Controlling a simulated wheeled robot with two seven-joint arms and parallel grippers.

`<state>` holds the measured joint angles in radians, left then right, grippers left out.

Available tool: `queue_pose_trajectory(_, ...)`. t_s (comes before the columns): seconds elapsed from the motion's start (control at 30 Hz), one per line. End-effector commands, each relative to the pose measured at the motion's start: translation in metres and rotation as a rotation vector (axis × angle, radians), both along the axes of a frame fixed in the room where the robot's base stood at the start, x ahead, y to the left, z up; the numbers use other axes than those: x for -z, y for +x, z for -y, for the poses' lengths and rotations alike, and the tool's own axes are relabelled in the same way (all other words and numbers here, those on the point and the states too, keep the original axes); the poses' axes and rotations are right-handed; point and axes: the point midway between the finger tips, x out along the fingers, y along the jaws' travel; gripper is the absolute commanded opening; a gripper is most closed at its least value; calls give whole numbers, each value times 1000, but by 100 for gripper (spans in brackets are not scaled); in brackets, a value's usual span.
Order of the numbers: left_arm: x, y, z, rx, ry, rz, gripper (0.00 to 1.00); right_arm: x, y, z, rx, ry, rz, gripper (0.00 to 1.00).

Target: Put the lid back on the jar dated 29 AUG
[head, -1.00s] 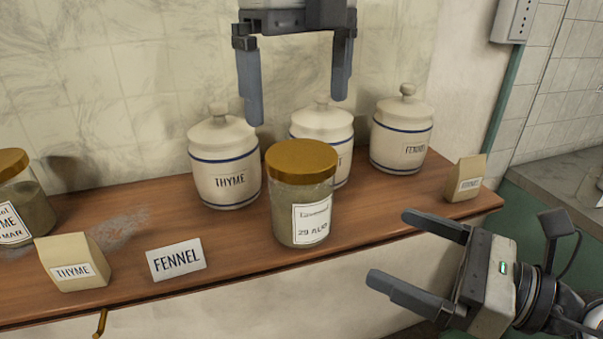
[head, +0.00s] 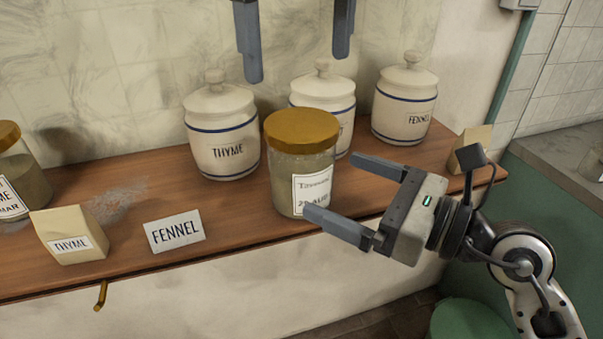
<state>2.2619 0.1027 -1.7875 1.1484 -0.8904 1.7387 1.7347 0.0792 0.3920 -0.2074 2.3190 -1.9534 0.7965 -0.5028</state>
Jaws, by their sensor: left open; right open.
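The glass jar (head: 285,185) dated 29 AUG stands upright near the front of the wooden shelf, with a greenish-brown filling. Its gold lid (head: 301,128) sits on top of it. Part of its label (head: 313,184) is covered by a finger of my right gripper. My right gripper (head: 328,188) is open at the right side of the jar, its fingers pointing left toward it; I cannot tell whether they touch the glass. My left gripper (head: 297,68) is open and empty above and behind the jar, fingers pointing down, its upper part out of view.
White canisters stand behind: THYME (head: 222,135), a partly hidden one (head: 323,95), and FENNEL (head: 404,103). At left are a gold-lidded jar (head: 22,170), a THYME packet (head: 68,236) and a FENNEL card (head: 174,232). Another packet (head: 470,150) stands at the right end.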

Motion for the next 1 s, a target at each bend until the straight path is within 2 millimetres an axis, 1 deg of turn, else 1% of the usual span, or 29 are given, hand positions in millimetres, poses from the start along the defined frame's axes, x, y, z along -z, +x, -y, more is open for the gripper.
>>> queue_pose_trajectory(0.03, 0, 0, 0, 0, 0, 0, 99, -2, 6, -9, -2, 6, 2, 100)
queue_pose_trajectory(0.2, 0, 0, 0, 0, 0, 0, 99, -1, 24, -37, -1, 4, 0, 100)
queue_pose_trajectory(0.3, 0, 0, 0, 0, 0, 0, 99, -2, 32, -51, -3, 4, 0, 100)
queue_pose_trajectory(0.4, 0, 0, 0, 0, 0, 0, 99, -1, 39, -60, -1, 4, 0, 100)
queue_pose_trajectory(0.6, 0, 0, 0, 0, 0, 0, 99, -1, 44, -69, -1, 1, 1, 100)
queue_pose_trajectory(0.87, 0, 0, 0, 0, 0, 0, 99, 0, 45, -70, 0, 0, 0, 100)
queue_pose_trajectory(0.9, 0, 0, 0, 0, 0, 0, 99, 0, 45, -70, 0, 0, 0, 97)
queue_pose_trajectory(0.97, 0, 0, 0, 0, 0, 0, 99, 0, 45, -70, 0, 0, 0, 81)
queue_pose_trajectory(1.0, 0, 0, 0, 0, 0, 0, 99, 0, 45, -70, 0, 0, 0, 69)
